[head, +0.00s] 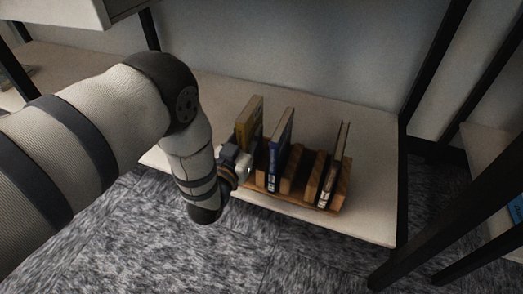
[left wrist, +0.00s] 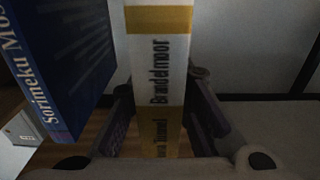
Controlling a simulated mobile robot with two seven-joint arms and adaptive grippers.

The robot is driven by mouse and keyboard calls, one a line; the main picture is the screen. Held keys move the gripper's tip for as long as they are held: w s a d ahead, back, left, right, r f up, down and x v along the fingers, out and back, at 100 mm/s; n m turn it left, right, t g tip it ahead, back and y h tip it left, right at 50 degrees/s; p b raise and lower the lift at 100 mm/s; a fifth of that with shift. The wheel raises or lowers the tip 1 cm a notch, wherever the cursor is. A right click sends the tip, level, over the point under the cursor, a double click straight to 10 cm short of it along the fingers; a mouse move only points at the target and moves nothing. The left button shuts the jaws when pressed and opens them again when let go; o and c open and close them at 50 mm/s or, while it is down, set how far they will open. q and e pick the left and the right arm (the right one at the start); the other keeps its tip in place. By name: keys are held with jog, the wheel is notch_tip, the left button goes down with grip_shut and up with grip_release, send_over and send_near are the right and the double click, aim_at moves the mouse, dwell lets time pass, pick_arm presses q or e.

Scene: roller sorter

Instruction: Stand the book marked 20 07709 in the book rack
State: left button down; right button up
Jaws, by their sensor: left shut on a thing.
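A yellow-and-white book (head: 251,121) stands nearly upright at the left end of the wooden book rack (head: 289,202). My left gripper (head: 237,166) is shut on this book at its near, spine side. In the left wrist view its spine (left wrist: 158,55) reads "Brandelmoor" and lies between the two fingers (left wrist: 160,118). The number 20 07709 cannot be read in either view. Whether the book's bottom rests in a slot is hidden by my gripper. My right gripper is not in view.
A blue book (head: 280,143) stands in the rack just right of the held one; it shows at left in the left wrist view (left wrist: 70,60). A dark brown book (head: 334,167) stands near the rack's right end. Empty slots lie between them. Black shelf posts (head: 440,55) stand at right.

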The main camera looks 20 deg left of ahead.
pick_arm(q)
jog(key=w+f, duration=0.1)
jog(key=w+f+b, duration=0.1)
jog(key=f, duration=0.1)
jog(key=shift+w+d, duration=0.15)
jog(key=shift+w, duration=0.05)
jog(key=f+b, duration=0.1)
jog(key=f, duration=0.1)
jog(key=f+b, duration=0.1)
jog(key=f, duration=0.1)
jog(key=shift+w+b, duration=0.35)
jog(key=shift+w, duration=0.05)
jog(key=shift+r, duration=0.2)
jog(key=shift+f, duration=0.15)
jog(key=c, duration=1.5)
grip_release()
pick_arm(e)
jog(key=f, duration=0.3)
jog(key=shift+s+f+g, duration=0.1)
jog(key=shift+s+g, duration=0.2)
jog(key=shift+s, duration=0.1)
